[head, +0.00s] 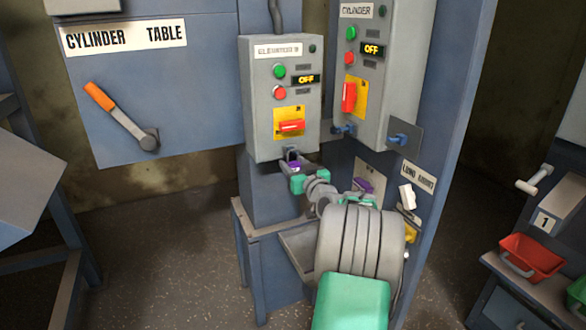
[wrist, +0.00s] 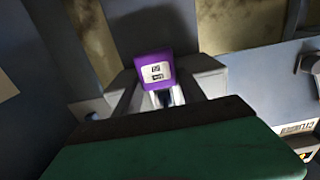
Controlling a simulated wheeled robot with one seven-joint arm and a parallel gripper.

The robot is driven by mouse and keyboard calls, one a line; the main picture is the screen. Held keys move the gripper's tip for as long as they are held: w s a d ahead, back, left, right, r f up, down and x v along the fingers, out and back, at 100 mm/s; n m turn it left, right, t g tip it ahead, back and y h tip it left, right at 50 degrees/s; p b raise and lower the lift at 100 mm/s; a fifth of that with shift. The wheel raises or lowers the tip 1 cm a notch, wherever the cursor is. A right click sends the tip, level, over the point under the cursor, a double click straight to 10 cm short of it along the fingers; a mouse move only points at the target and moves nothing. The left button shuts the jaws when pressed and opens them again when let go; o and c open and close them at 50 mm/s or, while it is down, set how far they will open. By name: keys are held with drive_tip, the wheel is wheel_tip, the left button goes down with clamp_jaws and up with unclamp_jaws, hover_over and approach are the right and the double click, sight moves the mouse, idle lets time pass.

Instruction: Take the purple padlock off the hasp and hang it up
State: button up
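The purple padlock (head: 295,167) is at the hasp (head: 291,154) under the elevator box, in the head view. In the wrist view the padlock (wrist: 155,68), with a white label, sits between the two finger tips of my gripper (wrist: 157,80). The fingers are at its left and right sides, touching or nearly so; I cannot tell whether they grip it. In the head view my gripper (head: 299,180) is right below the elevator box, its fingers partly hidden. The shackle's fit in the hasp is too small to make out.
The elevator box (head: 270,110) and cylinder box (head: 372,75) both read OFF. A lockout board (head: 418,177) with another purple item (head: 363,185), a white and a yellow one is right of my arm, partly hidden. A ledge (head: 300,240) lies below; a red bin (head: 530,257) stands right.

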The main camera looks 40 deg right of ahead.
clamp_jaws()
drive_tip(key=shift+r, duration=0.1)
idle(0.3)
